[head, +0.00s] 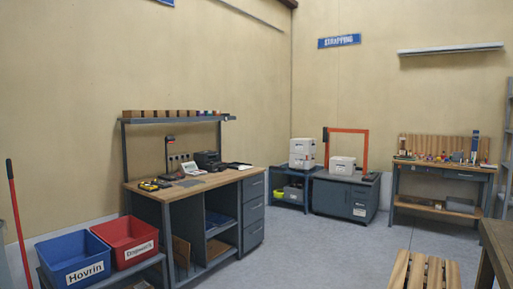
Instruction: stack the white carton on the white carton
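Another white carton (342,164) sits on the grey strapping machine (345,193), just right of that stack and under the orange arch. The cartons are far off and small, so their labels cannot be read. Neither of my grippers shows in the view.
A workbench (187,187) with tools stands at the left. Blue (75,262) and red bins (128,240) sit in front of it. Another bench (440,190) stands at the back right. A wooden pallet (424,272) is near front right. Grey floor (330,250) is clear between.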

